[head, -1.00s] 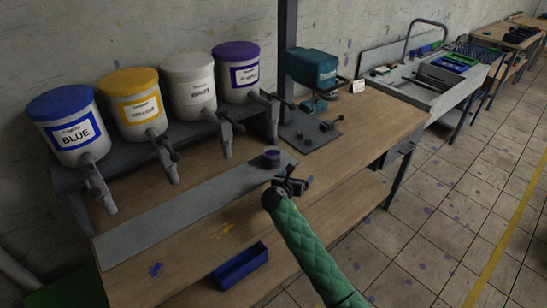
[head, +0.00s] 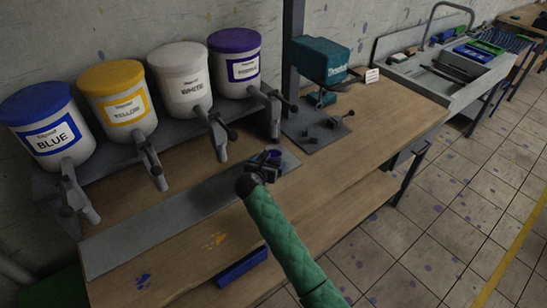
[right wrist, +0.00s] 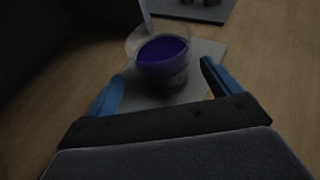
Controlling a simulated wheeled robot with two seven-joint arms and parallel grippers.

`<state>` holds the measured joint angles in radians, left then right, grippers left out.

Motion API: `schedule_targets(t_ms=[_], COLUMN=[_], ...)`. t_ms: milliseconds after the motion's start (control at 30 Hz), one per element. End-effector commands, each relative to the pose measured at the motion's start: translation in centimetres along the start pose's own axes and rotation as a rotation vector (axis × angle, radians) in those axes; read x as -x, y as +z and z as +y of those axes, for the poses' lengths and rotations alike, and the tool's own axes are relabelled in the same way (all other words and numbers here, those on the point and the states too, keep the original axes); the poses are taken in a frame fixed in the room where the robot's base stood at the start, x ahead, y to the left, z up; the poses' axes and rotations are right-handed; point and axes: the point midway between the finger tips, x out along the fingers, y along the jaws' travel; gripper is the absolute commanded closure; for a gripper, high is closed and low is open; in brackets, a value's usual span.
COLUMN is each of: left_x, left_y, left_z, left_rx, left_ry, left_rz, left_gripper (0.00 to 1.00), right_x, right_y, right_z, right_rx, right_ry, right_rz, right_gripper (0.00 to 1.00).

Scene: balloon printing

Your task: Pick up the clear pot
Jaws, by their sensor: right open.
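The clear pot (right wrist: 162,62) stands upright on the grey strip with purple paint inside. In the right wrist view it lies just ahead of my right gripper (right wrist: 162,88), between the lines of its two blue fingers. The fingers are open and apart from it. In the head view my right gripper (head: 262,165) is beside the pot (head: 274,156) and hides part of it. My left gripper does not show.
Blue (head: 48,125), yellow (head: 120,99), white (head: 181,86) and purple (head: 235,63) paint containers with taps stand on a grey rack behind. A teal machine (head: 318,60) stands right of them. The grey strip (head: 130,238) runs along the wooden table (head: 190,265).

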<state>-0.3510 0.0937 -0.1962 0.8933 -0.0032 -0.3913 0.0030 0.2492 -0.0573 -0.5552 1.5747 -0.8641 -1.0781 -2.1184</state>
Motion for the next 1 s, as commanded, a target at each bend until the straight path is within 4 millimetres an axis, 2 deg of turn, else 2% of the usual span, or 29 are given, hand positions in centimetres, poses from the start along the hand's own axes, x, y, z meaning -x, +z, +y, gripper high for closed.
schedule_targets(t_ms=[33,100,300,400,533,733,767,1000], left_x=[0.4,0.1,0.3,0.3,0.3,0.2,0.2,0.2], left_y=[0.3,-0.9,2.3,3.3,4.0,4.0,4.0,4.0], left_z=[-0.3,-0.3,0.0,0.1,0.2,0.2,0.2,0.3], left_rx=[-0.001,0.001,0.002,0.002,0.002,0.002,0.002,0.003], left_ry=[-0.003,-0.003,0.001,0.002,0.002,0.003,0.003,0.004], left_rz=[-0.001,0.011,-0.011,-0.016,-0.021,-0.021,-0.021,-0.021], left_gripper=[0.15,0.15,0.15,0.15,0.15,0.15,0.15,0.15], right_x=[-0.3,-1.0,-3.1,-4.1,-4.7,-4.8,-4.8,-4.7], right_y=[0.1,0.1,-0.4,-0.5,-0.6,-0.7,-0.7,-0.7], right_z=[-0.1,-0.3,-0.6,-0.7,-0.7,-0.7,-0.7,-0.7], right_rx=[0.001,0.001,0.001,0.001,0.0,-0.001,0.0,0.0], right_ry=[-0.002,-0.002,-0.002,-0.002,0.0,0.0,0.0,0.0], right_rz=[0.001,0.001,0.0,0.001,0.0,0.0,0.0,0.0], right_gripper=[0.11,0.11,0.11,0.11,0.11,0.11,0.13,0.6])
